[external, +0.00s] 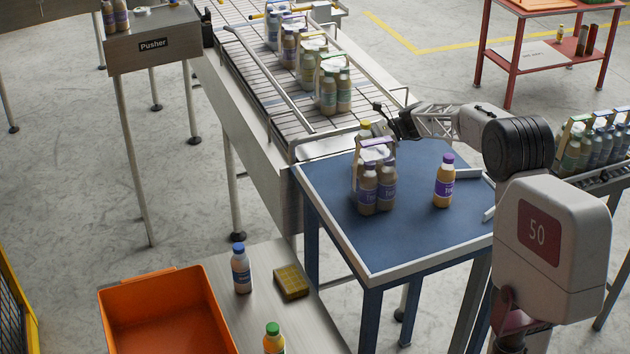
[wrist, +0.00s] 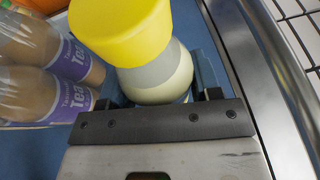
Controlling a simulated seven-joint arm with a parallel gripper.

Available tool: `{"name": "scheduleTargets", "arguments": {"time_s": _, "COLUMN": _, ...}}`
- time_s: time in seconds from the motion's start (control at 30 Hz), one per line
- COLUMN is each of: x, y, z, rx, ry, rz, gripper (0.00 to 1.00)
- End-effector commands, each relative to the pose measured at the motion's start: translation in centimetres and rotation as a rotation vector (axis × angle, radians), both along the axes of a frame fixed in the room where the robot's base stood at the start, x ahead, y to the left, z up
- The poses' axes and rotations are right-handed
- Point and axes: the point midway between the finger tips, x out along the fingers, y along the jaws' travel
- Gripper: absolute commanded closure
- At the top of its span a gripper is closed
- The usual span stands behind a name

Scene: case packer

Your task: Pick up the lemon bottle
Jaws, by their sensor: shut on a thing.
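The lemon bottle has a yellow cap and a pale body. In the wrist view the bottle (wrist: 165,75) fills the middle, between the fingers of my gripper (wrist: 160,98), which is shut on it. In the external view only the top of the bottle (external: 365,125) shows, behind a pack of purple-labelled tea bottles (external: 376,190) that hides the rest. My gripper (external: 382,124) reaches it from the right, at the far side of the blue table (external: 410,225). I cannot tell whether the bottle is clear of the table.
Tea bottles (wrist: 60,60) lie close on the left in the wrist view. A single purple-capped bottle (external: 444,182) stands right of the pack. The conveyor (external: 250,60) with more packs meets the table's far edge. An orange bin (external: 165,315) stands at lower left. The table's front is clear.

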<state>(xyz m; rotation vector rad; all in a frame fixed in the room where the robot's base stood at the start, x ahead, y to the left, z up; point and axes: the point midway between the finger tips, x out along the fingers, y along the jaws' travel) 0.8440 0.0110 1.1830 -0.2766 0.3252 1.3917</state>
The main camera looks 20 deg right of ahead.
Motion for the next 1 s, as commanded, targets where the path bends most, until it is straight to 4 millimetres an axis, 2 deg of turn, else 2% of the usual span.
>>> {"name": "scheduleTargets", "arguments": {"time_s": 0.27, "x": 0.0, "y": 0.0, "z": 1.6, "rx": -0.001, "ry": -0.003, "rz": 0.0, "gripper": 0.74}}
{"name": "scheduleTargets", "arguments": {"time_s": 0.7, "x": 0.0, "y": 0.0, "z": 7.8, "rx": -0.001, "ry": -0.004, "rz": 0.001, "gripper": 0.74}}
{"name": "scheduleTargets", "arguments": {"time_s": 1.0, "x": 0.0, "y": 0.0, "z": 9.9, "rx": 0.0, "ry": -0.001, "rz": 0.0, "gripper": 0.74}}
